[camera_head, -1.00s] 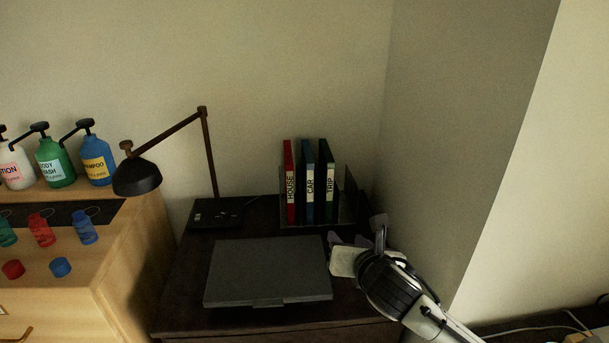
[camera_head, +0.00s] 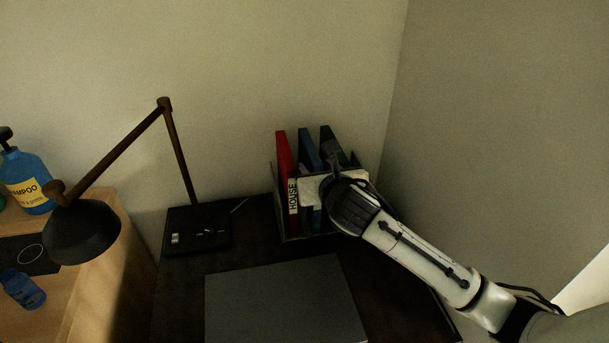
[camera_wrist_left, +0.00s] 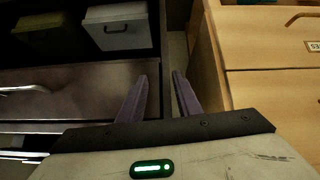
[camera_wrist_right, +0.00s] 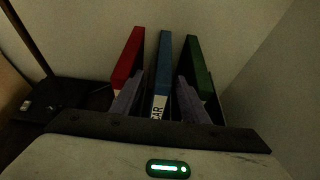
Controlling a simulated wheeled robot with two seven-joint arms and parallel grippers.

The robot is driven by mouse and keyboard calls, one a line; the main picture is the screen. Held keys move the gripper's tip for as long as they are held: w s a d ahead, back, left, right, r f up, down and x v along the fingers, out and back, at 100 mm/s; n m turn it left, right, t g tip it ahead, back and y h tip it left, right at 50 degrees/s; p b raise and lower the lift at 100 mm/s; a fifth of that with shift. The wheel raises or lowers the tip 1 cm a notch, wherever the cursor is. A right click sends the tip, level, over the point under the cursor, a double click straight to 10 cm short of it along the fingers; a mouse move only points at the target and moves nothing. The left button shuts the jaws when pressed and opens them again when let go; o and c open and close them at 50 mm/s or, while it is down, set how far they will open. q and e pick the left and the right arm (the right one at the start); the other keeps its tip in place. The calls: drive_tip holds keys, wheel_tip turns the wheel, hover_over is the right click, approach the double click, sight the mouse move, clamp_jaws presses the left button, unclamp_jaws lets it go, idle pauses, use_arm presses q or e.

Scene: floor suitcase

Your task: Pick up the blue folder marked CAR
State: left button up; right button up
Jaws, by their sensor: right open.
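The blue folder (camera_head: 309,148) stands upright in a dark holder (camera_head: 283,223) between a red folder (camera_head: 283,160) marked HOUSE and a green folder (camera_head: 331,146). My right gripper (camera_head: 326,186) is in front of the blue folder and hides most of its label. My left gripper (camera_wrist_left: 160,95) shows only in the left wrist view, open and empty.
A desk lamp (camera_head: 80,230) stands at left, beside a wooden cabinet with bottles. A wall (camera_head: 490,130) rises close on the right.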

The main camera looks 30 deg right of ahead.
drive_tip(key=x, duration=0.8)
drive_tip(key=shift+w+d+r, duration=0.15)
drive_tip(key=shift+w+d, duration=0.1)
clamp_jaws()
